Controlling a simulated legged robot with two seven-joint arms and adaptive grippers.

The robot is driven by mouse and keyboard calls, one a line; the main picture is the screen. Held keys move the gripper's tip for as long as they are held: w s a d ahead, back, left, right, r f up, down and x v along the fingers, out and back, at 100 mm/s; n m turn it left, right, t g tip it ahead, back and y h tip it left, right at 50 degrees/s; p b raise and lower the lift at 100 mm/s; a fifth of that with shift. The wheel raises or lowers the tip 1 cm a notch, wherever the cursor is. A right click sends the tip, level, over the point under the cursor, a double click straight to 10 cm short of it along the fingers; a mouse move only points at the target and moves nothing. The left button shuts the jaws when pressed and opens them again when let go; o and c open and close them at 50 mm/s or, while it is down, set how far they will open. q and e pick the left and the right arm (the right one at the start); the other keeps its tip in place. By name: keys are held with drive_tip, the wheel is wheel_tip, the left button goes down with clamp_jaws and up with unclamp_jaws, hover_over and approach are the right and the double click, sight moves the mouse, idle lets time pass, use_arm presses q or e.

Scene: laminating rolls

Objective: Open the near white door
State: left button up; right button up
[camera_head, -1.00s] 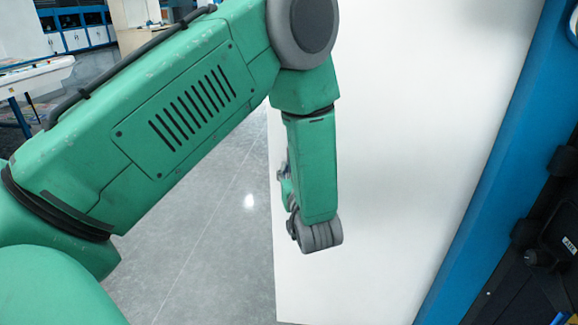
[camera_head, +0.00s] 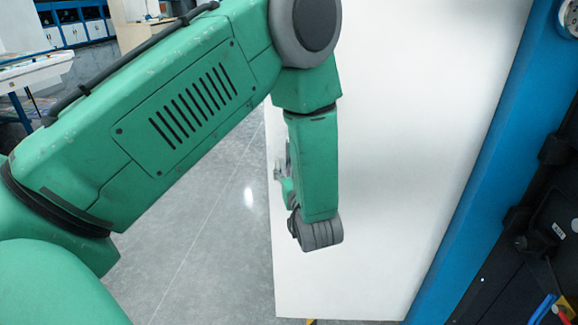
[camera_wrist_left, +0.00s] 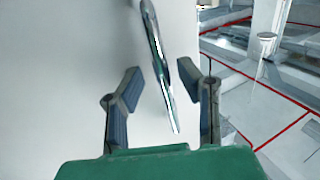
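The near white door (camera_head: 400,170) fills the middle and right of the head view. It stands ajar, with grey floor showing past its left edge. In the left wrist view, the white door (camera_wrist_left: 60,70) lies behind a slim shiny upright handle (camera_wrist_left: 171,108). My left gripper (camera_wrist_left: 146,73) is open, its bent fingers spread to both sides of the handle. In the head view my left gripper (camera_head: 283,178) is mostly hidden behind my green forearm. My right gripper is not in view.
A blue door frame (camera_head: 490,165) runs down the door's right side, with dark equipment (camera_head: 540,230) beyond. Grey floor (camera_head: 215,230) is clear left of the door. A white-topped table (camera_head: 35,70) and cabinets (camera_head: 85,30) stand far left.

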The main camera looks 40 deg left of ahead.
use_arm(q)
drive_tip(key=shift+s+r, duration=0.1)
drive_tip(key=shift+r, duration=0.1)
drive_tip(key=shift+s+d, duration=0.15)
drive_tip(key=shift+d, duration=0.05)
drive_tip(key=v, duration=1.1)
drive_tip(key=shift+d+f, duration=0.2)
drive_tip(key=shift+d, duration=0.05)
drive_tip(key=shift+f, duration=0.15)
